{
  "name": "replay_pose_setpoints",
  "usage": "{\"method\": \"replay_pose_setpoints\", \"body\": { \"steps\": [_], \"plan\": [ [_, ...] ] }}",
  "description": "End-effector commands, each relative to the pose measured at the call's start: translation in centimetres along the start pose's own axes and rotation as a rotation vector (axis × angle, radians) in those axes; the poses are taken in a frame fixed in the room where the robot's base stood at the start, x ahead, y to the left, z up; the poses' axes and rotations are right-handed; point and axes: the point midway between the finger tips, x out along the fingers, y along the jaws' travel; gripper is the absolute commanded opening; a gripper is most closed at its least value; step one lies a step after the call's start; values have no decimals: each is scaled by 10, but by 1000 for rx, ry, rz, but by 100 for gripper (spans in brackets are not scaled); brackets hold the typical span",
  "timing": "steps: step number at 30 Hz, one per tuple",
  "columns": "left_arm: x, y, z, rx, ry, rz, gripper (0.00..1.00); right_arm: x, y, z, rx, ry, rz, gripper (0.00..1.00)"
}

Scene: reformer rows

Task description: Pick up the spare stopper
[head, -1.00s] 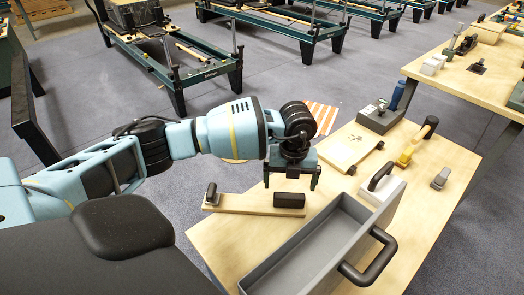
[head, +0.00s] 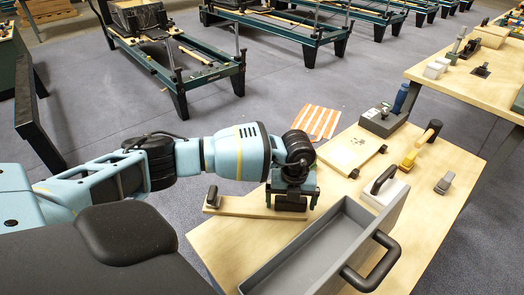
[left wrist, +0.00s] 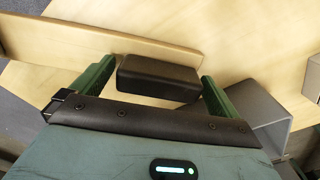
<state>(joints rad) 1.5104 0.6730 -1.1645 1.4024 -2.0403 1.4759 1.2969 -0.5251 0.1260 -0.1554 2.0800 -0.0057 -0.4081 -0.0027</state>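A black block (head: 290,204), which looks like the stopper, lies at the right end of a light wooden board (head: 238,206) on the table. My left gripper (head: 292,198) is right over the block, pointing down, and partly hides it. In the left wrist view the black block (left wrist: 158,79) sits between the two green fingers (left wrist: 157,84), with a small gap on the left side and hardly any on the right. The fingers are open and not closed on it. My right gripper is not in view.
An open grey drawer-like tray (head: 300,262) with a black handle stands close to the right of the block. A small black knob (head: 212,196) is at the board's left end.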

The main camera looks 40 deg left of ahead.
Motion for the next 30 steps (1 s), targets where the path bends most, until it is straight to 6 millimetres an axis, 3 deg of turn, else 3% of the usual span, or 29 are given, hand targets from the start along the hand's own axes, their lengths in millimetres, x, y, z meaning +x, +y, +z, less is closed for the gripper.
{"method": "replay_pose_setpoints", "body": {
  "steps": [2,12,20,30],
  "plan": [
    [0,0,0,0,0,0,90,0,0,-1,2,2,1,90],
    [-1,0,0,0,0,0,45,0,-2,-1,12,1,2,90],
    [-5,0,1,0,-1,-1,43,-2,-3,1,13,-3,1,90],
    [-60,0,1,0,-4,-2,43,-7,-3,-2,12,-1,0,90]
  ]
}}
